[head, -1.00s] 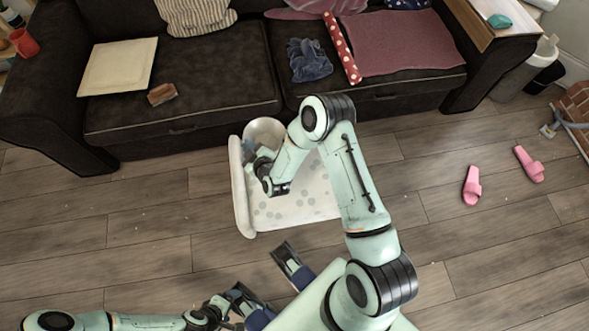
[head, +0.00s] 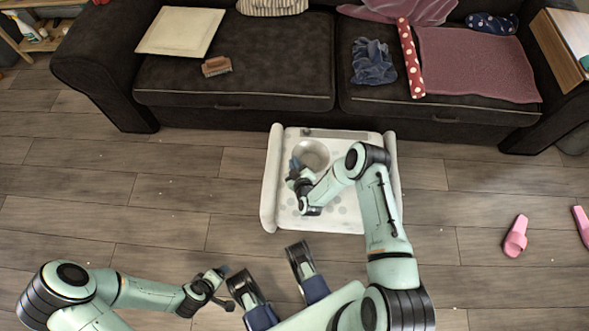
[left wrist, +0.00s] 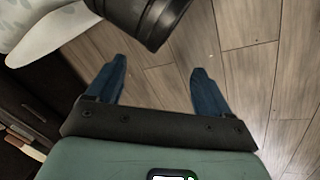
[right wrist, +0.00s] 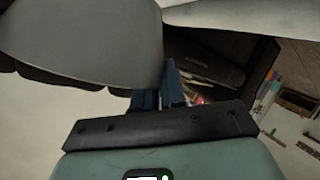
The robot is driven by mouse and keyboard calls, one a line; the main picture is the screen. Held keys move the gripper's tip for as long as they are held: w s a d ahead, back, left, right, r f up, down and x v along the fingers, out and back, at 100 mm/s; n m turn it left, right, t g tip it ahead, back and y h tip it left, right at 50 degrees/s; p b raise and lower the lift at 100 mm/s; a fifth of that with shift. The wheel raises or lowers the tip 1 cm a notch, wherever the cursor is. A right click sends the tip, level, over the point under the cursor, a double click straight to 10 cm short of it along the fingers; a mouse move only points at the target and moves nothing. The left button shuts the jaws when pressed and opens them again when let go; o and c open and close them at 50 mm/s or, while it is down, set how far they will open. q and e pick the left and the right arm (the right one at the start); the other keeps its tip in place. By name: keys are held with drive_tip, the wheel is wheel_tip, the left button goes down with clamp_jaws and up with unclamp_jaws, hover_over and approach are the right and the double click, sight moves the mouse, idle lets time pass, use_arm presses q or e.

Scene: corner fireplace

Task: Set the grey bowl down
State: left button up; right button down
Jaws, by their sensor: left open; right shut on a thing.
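The grey bowl (head: 310,155) appears in the head view over the far left part of a white, grey-dotted mat with raised sides (head: 271,185). I cannot tell whether its underside touches the mat. My right gripper (head: 296,165) is shut on the bowl's near left rim. In the right wrist view the bowl (right wrist: 85,38) fills the upper left, and the fingers (right wrist: 158,92) meet at its edge. My left gripper (head: 225,272) is low in the head view; the left wrist view shows its fingers (left wrist: 155,88) apart and empty above the floor.
A dark sofa (head: 240,92) stands just behind the mat. It carries a cream square board (head: 181,31), a brush (head: 216,66), a blue cloth (head: 373,62) and a pink blanket (head: 475,65). Pink slippers (head: 515,236) lie on the right. The wooden floor (head: 150,215) left of the mat is clear.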

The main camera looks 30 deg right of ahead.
wheel_tip(320, 180, down, 4)
drive_tip(key=shift+r+b, duration=0.25)
drive_tip(key=shift+b, duration=0.4)
drive_tip(key=shift+f, duration=0.35)
use_arm(q)
drive_tip(key=shift+w+a+f+t, duration=0.15)
drive_tip(key=shift+w+a+f, duration=0.15)
drive_tip(key=shift+w+f, duration=0.15)
drive_tip(key=shift+w+a+f+t, duration=0.15)
drive_tip(key=shift+w+a+f, duration=0.2)
drive_tip(key=shift+w, duration=0.2)
drive_tip(key=shift+s+f, duration=0.1)
use_arm(e)
drive_tip(key=c, duration=1.6)
unclamp_jaws()
drive_tip(key=shift+f, duration=0.1)
drive_tip(key=o, duration=0.4)
use_arm(q)
drive_tip(key=shift+s, duration=0.1)
